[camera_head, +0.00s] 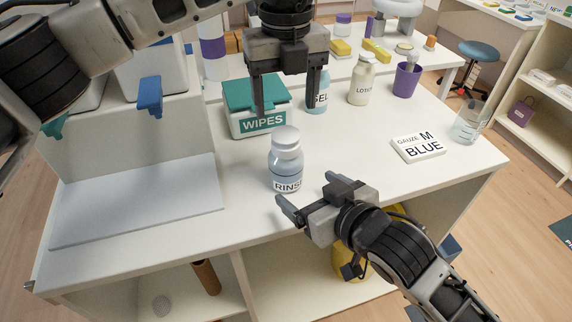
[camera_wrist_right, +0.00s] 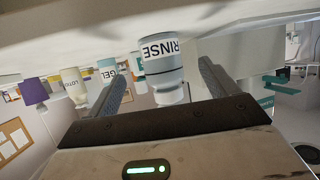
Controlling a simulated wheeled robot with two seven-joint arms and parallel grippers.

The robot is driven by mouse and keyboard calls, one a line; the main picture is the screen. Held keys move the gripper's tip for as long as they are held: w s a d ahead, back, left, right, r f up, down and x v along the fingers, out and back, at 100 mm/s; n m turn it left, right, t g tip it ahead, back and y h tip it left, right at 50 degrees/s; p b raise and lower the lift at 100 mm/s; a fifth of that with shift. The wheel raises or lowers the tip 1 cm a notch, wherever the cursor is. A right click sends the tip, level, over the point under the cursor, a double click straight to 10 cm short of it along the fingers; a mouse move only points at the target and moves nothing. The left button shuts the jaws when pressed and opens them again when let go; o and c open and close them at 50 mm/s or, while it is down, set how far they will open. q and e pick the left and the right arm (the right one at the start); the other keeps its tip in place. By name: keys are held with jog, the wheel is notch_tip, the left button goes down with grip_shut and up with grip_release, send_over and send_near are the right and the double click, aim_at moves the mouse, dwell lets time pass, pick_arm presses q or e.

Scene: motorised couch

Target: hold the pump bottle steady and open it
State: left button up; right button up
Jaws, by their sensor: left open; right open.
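The RINSE bottle (camera_head: 285,172), pale blue with a white rounded cap (camera_head: 286,137), stands upright near the table's front. I see no pump nozzle on it. My left gripper (camera_head: 286,108) points down, open and empty, with its fingertips just above or behind the cap. My right gripper (camera_head: 307,191) is open at the front right of the bottle, its fingers towards it. In the right wrist view, which is upside down, the RINSE bottle (camera_wrist_right: 161,62) shows between and beyond the fingers of my right gripper (camera_wrist_right: 163,75), apparently untouched.
A teal-lidded WIPES box (camera_head: 240,122) and a blue bottle (camera_head: 320,95) stand close behind. A LOTION bottle (camera_head: 361,85), purple cup (camera_head: 406,80), gauze box (camera_head: 418,148) and clear beaker (camera_head: 469,122) stand to the right. A grey-white dispenser stand (camera_head: 130,205) is at left.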

aim_at(287, 175)
jog(key=x, duration=0.9)
jog(key=shift+c, duration=0.4)
